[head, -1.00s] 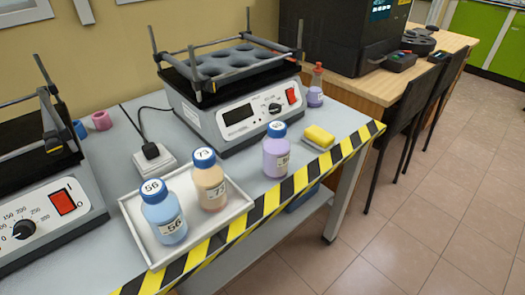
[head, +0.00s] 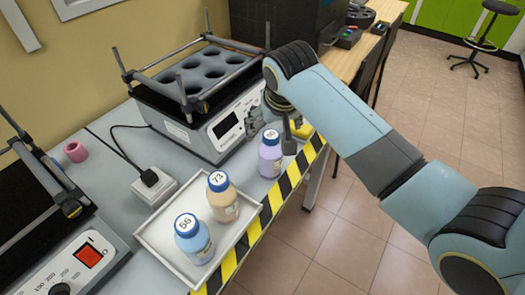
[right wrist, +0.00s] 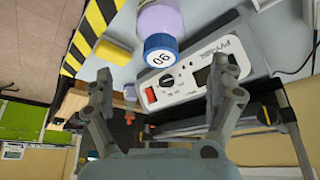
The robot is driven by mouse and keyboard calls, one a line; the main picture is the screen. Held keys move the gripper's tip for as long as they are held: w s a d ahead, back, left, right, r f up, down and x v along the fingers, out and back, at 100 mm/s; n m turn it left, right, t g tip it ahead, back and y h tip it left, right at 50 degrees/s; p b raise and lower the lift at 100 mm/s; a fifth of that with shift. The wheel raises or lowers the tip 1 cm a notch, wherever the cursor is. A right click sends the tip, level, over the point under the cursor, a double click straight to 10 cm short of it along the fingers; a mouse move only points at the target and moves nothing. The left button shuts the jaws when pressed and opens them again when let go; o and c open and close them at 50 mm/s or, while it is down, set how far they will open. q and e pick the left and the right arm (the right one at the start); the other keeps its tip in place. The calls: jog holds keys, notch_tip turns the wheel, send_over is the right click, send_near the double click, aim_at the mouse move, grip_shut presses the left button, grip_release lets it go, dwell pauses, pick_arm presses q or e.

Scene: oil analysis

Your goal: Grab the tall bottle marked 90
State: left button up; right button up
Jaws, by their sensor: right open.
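The purple bottle (head: 270,158) with a blue cap stands upright on the bench, beside the shaker and close to the striped edge. In the right wrist view the bottle (right wrist: 160,18) shows at the top with its cap marked 90 facing the camera. My right gripper (head: 275,132) is open and empty, just above and behind the bottle in the head view. In the right wrist view the two fingers of the gripper (right wrist: 160,75) are spread apart, with the cap just past the line between their tips. My left gripper is not in view.
A white tray (head: 154,238) holds an orange bottle (head: 223,202) marked 73 and a blue bottle (head: 194,244) marked 56. A shaker (head: 205,130) stands behind the purple bottle. A yellow sponge (right wrist: 113,51) lies close by. The striped bench edge (head: 273,203) is in front.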

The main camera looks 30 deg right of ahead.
aim_at(271, 134)
jog(key=x, duration=0.9)
jog(key=shift+s+a+f+b, duration=0.1)
jog(key=shift+f+b, duration=0.05)
jog(key=shift+b, duration=0.2)
jog(key=shift+s, duration=0.1)
jog(key=c, duration=1.6)
